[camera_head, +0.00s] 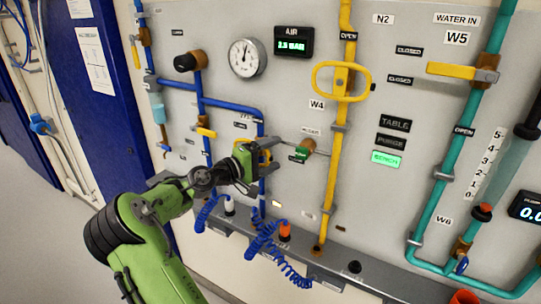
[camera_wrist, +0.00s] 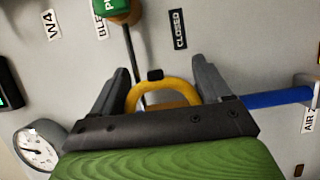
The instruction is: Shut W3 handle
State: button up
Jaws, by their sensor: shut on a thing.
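The W3 handle is a small yellow loop (camera_wrist: 168,92) on the blue air pipe (camera_wrist: 275,98). It lies between the two dark fingers of my gripper (camera_wrist: 165,85) in the wrist view, and the gripper is shut on it. In the head view my gripper (camera_head: 265,160) is at the pipe in the panel's middle and hides most of the handle and valve. A black CLOSED label (camera_wrist: 179,29) is on the panel near the handle in the wrist view. The W3 label is mostly hidden or too small to read in the head view.
Close to the right is a green bleed knob (camera_head: 303,152) on a thin line. Beyond it is the large yellow W4 loop handle (camera_head: 318,78) on a yellow pipe (camera_head: 333,190). Blue coiled hoses (camera_head: 262,243) hang below. The yellow W5 lever (camera_head: 450,70) is far right.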

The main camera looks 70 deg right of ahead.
jog(key=shift+f, duration=0.15)
jog(key=o, duration=0.9)
jog(key=shift+w, duration=0.1)
jog(key=shift+c, duration=0.2)
jog(key=v, duration=1.5)
jog(key=shift+a+p, duration=0.4)
jog(key=shift+w, duration=0.1)
